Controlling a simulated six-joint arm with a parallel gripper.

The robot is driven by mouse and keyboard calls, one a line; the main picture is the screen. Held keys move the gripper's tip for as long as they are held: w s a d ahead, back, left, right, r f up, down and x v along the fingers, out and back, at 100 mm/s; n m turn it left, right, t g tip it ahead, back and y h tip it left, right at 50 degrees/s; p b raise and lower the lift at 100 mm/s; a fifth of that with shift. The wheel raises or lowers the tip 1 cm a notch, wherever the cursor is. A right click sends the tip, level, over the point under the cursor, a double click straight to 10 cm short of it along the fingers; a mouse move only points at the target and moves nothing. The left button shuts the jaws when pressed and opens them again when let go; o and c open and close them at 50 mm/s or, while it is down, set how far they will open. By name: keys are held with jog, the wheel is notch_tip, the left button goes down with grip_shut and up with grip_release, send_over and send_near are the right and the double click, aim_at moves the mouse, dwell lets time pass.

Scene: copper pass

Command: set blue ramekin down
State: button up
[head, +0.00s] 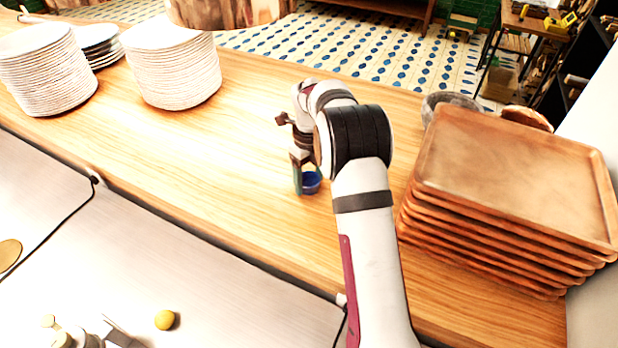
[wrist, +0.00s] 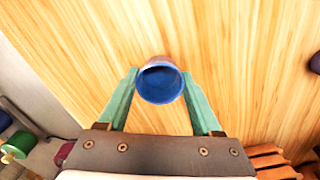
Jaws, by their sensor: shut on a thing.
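The blue ramekin (head: 311,183) is small and round, low over or on the wooden counter (head: 230,150) in the head view, partly hidden by my gripper (head: 304,186). In the wrist view the ramekin (wrist: 160,82) sits between the tips of the two green fingers of my gripper (wrist: 160,88), with its opening toward the camera and its inside dark blue and empty. My gripper is shut on it. I cannot tell whether its base touches the counter.
A stack of wooden trays (head: 510,175) stands right of my arm, with a grey bowl (head: 450,102) behind it. Plate stacks (head: 172,65) stand at the left. The counter between plates and gripper is clear. A yellow ball-like item (head: 165,320) lies on the lower steel surface (head: 130,270).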

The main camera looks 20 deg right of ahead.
jog(key=shift+f, duration=0.15)
jog(key=o, duration=1.4)
notch_tip(320, 180, up, 12)
jog(key=s+a+r+n, duration=0.5)
jog(key=s+n, duration=0.4)
jog(key=s, duration=0.2)
jog(key=s+a+f+n, duration=0.1)
jog(key=s+a+n, duration=0.1)
jog(key=s+n, duration=0.3)
jog(key=s+a+f+n+y, duration=0.1)
jog(key=s+n, duration=0.5)
jog(key=s, duration=0.6)
jog(key=s+a+f+n, duration=0.3)
jog(key=s+n, duration=0.3)
jog(key=s, duration=0.2)
jog(key=shift+s+a+f+y, duration=0.15)
jog(key=shift+a+f+y, duration=0.15)
jog(key=shift+y, duration=0.1)
